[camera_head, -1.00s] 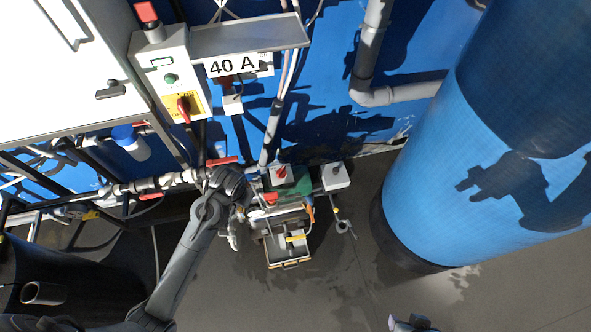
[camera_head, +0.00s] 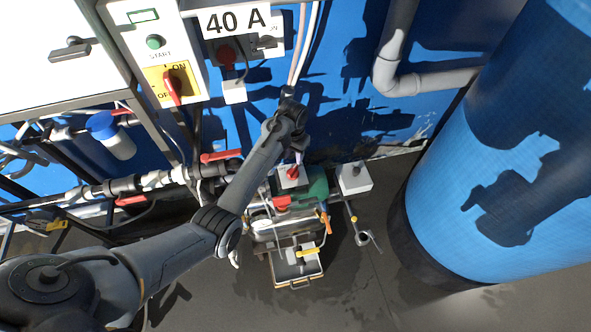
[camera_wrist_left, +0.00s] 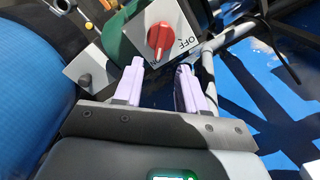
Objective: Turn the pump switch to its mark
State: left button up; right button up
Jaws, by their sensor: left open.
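The pump switch (camera_head: 292,173) is a red rotary knob on a light grey box beside the green pump (camera_head: 317,184) near the floor. In the left wrist view the red knob (camera_wrist_left: 159,37) sits on a grey plate with "OFF" printed to its right; the other label is partly hidden. My left gripper (camera_head: 299,158) is just above the switch box in the head view. In the left wrist view its two pale lilac fingers (camera_wrist_left: 160,78) are apart and empty, with the knob a little beyond the tips, between them and apart from them. My right gripper is out of view.
A panel with another red ON/OFF switch (camera_head: 172,86) hangs above left. A grey box (camera_head: 354,179) stands right of the pump. A large blue tank (camera_head: 500,190) fills the right side. Pipes with red-handled valves (camera_head: 220,157) run at left.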

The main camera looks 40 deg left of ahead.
aim_at(293, 169)
pick_arm(q)
notch_tip(293, 169, down, 9)
jog(key=b, duration=0.2)
jog(key=shift+b, duration=0.3)
grip_shut()
